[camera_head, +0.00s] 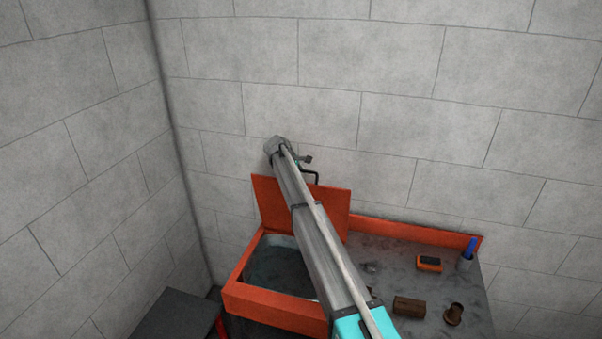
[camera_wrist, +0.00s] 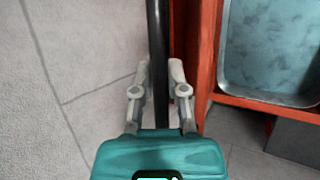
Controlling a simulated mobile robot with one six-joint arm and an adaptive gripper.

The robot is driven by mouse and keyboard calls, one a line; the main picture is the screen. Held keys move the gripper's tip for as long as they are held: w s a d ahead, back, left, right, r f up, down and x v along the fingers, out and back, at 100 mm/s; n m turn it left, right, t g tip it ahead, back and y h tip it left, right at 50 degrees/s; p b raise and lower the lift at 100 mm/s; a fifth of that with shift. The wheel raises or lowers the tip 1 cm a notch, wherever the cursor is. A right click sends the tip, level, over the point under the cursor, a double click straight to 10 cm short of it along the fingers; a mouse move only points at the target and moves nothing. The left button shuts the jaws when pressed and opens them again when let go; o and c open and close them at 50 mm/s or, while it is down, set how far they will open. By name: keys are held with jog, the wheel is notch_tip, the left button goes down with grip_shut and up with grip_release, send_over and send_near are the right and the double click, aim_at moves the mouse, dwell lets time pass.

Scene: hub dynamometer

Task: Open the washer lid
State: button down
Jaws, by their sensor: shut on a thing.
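The orange washer lid (camera_head: 268,203) stands steeply raised at the back of the washer's orange-rimmed basin (camera_head: 270,312), which is open below it. My arm crosses in front of the lid and hides part of it. A black handle (camera_head: 316,174) sticks up at the lid's top edge. My gripper (camera_head: 303,160) is at this handle. In the wrist view, my gripper (camera_wrist: 160,72) has a finger on each side of the dark handle bar (camera_wrist: 157,35) and is shut on it. The metal basin (camera_wrist: 272,45) shows to the right there.
A grey worktop right of the basin holds an orange-and-black device (camera_head: 429,263), a brown block (camera_head: 408,306), a brown round fitting (camera_head: 453,314) and a blue-topped item (camera_head: 468,250). A block wall (camera_head: 400,130) stands close behind. A dark box (camera_head: 172,315) is at lower left.

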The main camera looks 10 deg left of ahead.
jog(key=c, duration=0.6)
grip_release()
jog(key=shift+c, duration=0.2)
jog(key=shift+s, duration=0.15)
